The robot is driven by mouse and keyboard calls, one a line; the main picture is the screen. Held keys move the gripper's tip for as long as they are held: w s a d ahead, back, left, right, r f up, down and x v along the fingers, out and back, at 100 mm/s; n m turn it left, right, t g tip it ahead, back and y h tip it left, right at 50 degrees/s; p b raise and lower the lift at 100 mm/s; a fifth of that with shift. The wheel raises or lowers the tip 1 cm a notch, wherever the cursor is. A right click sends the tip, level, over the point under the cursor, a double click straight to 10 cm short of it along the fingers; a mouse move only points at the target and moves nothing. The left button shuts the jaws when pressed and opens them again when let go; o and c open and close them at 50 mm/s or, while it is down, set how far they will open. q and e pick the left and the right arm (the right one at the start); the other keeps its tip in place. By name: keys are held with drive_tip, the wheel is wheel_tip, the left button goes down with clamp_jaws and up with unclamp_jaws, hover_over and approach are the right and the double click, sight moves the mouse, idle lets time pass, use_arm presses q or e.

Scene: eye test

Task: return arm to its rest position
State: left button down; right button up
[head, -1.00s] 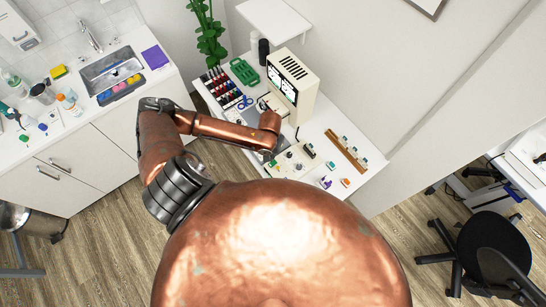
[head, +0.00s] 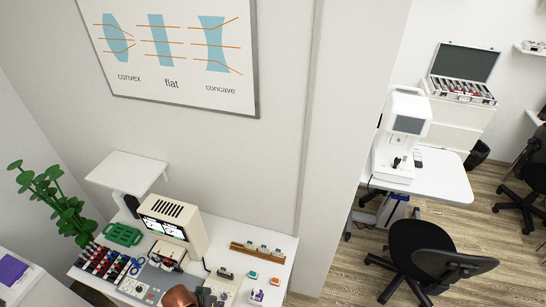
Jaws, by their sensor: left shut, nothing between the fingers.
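My left arm's copper wrist (head: 180,297) shows at the bottom edge of the head view, in front of the white bench. The dark left gripper (head: 206,296) is beside it, small and partly cut off, over the bench's front part. It is shut and I see nothing held in it. Whether it touches anything on the bench cannot be told. My right gripper is not in view.
The white bench (head: 232,236) carries a cream device (head: 172,222), a green case (head: 122,235), a rack of coloured items (head: 102,261) and a wooden strip (head: 257,252). A black chair (head: 425,250) and a white instrument (head: 402,135) stand right. Floor shows between.

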use_arm(q)
drive_tip(key=s+a+r+n+y, duration=0.15)
drive_tip(key=s+a+y, duration=0.25)
drive_tip(key=s+a, duration=0.9)
wheel_tip(320, 180, down, 39)
drive_tip(key=a+b, duration=0.2)
drive_tip(key=b, duration=0.8)
drive_tip(key=s+f+g+b, duration=0.1)
drive_tip(key=s+f+b, duration=0.3)
drive_tip(key=s+f, duration=0.6)
drive_tip(key=s+f+m+g+h+b, duration=0.1)
drive_tip(key=s+f+b, duration=0.3)
drive_tip(key=s+f, duration=0.6)
wheel_tip(320, 180, down, 6)
drive_tip(key=shift+d+r, duration=0.1)
drive_tip(key=shift+d, duration=0.25)
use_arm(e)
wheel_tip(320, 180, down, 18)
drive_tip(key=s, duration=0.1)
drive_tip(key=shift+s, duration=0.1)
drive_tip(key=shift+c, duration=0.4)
